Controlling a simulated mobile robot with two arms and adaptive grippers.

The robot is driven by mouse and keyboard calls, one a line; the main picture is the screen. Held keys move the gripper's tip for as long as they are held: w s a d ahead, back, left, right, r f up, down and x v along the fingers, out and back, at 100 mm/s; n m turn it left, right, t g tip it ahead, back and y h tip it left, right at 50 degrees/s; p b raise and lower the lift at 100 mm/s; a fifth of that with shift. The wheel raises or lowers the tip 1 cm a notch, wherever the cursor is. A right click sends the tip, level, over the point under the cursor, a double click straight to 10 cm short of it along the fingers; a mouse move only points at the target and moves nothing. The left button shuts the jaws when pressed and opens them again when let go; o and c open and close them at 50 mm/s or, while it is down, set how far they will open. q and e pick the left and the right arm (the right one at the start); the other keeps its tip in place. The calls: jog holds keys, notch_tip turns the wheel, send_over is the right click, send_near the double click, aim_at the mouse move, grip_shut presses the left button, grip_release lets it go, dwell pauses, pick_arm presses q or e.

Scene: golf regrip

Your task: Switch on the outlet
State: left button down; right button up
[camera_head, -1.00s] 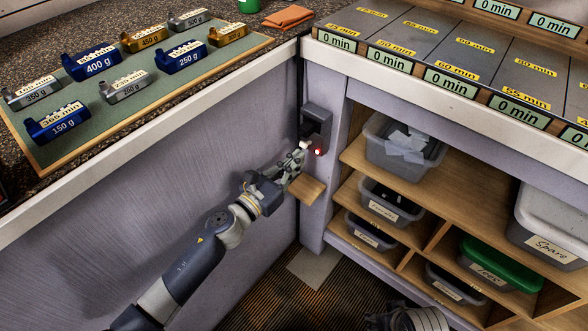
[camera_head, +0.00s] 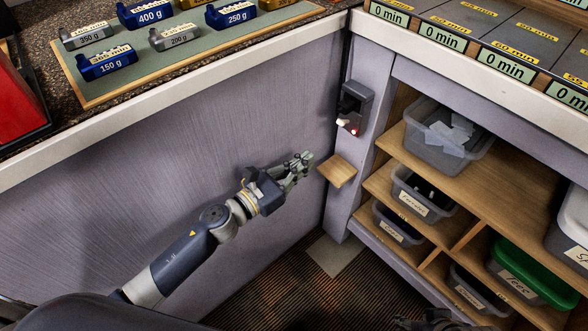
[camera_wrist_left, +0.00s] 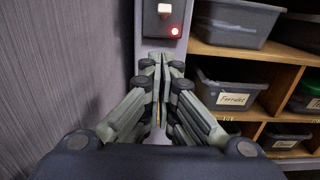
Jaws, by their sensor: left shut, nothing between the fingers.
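The outlet (camera_head: 356,100) is a dark box on the narrow grey post in the corner. It has a white switch and a lit red light near its lower edge. It also shows at the top of the left wrist view (camera_wrist_left: 178,44), with the pale switch left of the red light. My left gripper (camera_head: 306,158) is shut and empty, below and left of the outlet and apart from it. In the wrist view its fingertips (camera_wrist_left: 162,62) are together just below the box. Part of what looks like my right gripper (camera_head: 430,322) shows at the bottom edge; its fingers are unclear.
A small wooden ledge (camera_head: 338,170) juts out below the outlet, just right of my left gripper. Wooden shelves (camera_head: 462,185) with labelled bins stand at the right. A counter with a green mat (camera_head: 130,92) and labelled weights is above the grey panel. Free room lies left of the post.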

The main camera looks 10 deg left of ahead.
pick_arm(q)
jog(key=shift+s+a+r, duration=0.2)
jog(key=shift+s+a, duration=0.2)
jog(key=shift+s, duration=0.25)
jog(key=shift+s+a+r, duration=0.15)
jog(key=shift+s+a, duration=0.25)
jog(key=shift+s, duration=0.2)
